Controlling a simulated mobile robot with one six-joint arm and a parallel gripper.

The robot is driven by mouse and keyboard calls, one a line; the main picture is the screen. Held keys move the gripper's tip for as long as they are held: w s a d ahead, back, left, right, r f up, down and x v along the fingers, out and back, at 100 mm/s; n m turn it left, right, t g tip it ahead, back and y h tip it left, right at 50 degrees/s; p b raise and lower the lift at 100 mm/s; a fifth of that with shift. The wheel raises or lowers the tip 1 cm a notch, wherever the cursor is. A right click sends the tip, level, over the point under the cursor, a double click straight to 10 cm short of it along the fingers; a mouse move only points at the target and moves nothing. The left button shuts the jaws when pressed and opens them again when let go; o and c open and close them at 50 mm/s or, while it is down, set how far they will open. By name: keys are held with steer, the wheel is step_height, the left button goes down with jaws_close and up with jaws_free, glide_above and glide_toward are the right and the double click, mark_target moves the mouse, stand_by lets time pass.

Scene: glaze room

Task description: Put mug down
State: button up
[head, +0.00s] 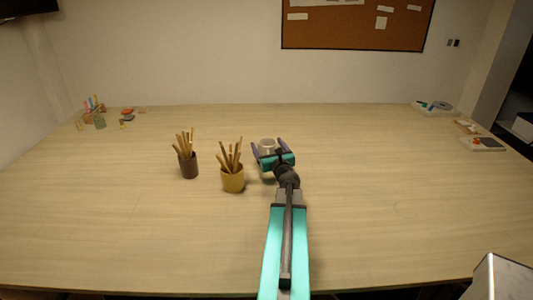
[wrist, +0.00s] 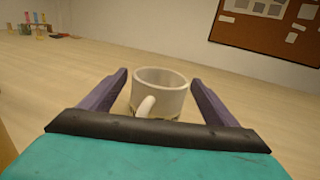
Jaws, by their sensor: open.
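A pale mug (wrist: 165,90) stands upright between the two fingers of my gripper (wrist: 160,88) in the wrist view. Its handle points toward my wrist. My gripper is open, with a gap between the mug and each finger. In the head view the mug (head: 267,144) shows just beyond my gripper (head: 269,148), over the middle of the table (head: 380,220). The mug's base is partly hidden by my gripper, but it appears to rest on the table.
A yellow cup of brushes (head: 233,180) stands close to the left of my gripper, and a dark cup of brushes (head: 189,167) farther left. Small items sit at the far left and far right edges. The table's right half is largely clear.

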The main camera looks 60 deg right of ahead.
stand_by(0.4)
steer(key=c, duration=1.4)
steer(key=shift+w+a+r, duration=0.1)
steer(key=shift+r, duration=0.05)
steer(key=shift+c, duration=0.3)
